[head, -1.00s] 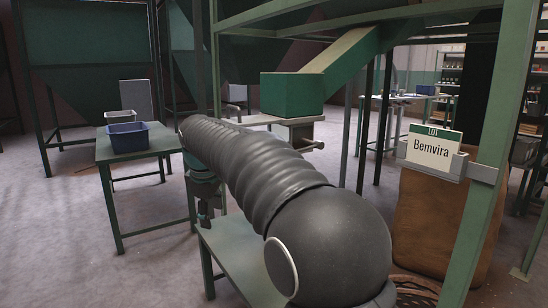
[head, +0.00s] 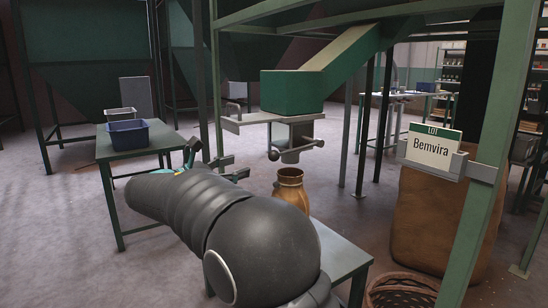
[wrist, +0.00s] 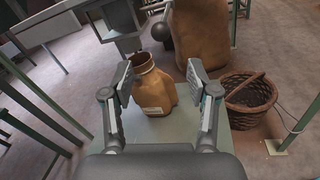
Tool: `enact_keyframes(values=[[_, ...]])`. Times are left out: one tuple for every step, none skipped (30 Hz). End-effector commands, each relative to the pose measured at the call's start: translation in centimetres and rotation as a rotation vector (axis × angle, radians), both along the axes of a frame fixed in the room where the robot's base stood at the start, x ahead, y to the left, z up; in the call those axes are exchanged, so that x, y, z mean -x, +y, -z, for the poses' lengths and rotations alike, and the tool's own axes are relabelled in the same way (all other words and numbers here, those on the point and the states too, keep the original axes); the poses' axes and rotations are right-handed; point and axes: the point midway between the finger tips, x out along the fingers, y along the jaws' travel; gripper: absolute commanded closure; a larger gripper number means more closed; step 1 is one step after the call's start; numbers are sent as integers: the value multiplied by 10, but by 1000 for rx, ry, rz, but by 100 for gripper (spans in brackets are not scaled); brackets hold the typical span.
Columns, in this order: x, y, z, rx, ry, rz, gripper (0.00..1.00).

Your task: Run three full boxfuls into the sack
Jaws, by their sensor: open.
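A brown sack (head: 291,188) with an open mouth stands upright on a low green table (head: 340,252), below a grey outlet (head: 297,140). The green box (head: 292,93) sits over that outlet, at the foot of a sloping chute; its inside is hidden. Bars with knobs (head: 318,143) show beside the outlet. My gripper (head: 214,163) is open and empty, left of the sack in the head view. In the wrist view the sack (wrist: 153,92), with a white label, shows between the spread fingers of my gripper (wrist: 160,80); they look short of it.
A side table (head: 135,150) at left holds a blue bin (head: 128,138) and a pale tray (head: 121,113). A wicker basket (head: 400,292) and a large brown sack (head: 432,225) stand at right.

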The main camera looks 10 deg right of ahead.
Motion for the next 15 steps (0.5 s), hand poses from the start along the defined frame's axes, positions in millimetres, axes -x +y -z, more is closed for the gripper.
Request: enact_keyframes(values=[[-1, -3, 1, 2, 7, 3, 41], [-2, -5, 1, 2, 8, 3, 41], [-4, -8, 1, 2, 8, 3, 41], [-5, -11, 1, 1, 9, 2, 41], [-7, -14, 1, 0, 9, 3, 41], [-10, -20, 1, 0, 9, 4, 41], [-12, -24, 1, -1, 9, 4, 41], [-15, -29, 2, -1, 9, 4, 41], [-18, -36, 2, -1, 9, 5, 41], [-21, -41, 2, -1, 9, 5, 41], [-24, -46, 2, -1, 9, 4, 41], [-27, -53, 2, 0, 8, 5, 41], [-30, -57, 2, -1, 9, 4, 41], [-33, -62, 2, -1, 9, 4, 41], [-36, -69, 2, -2, 8, 5, 41]])
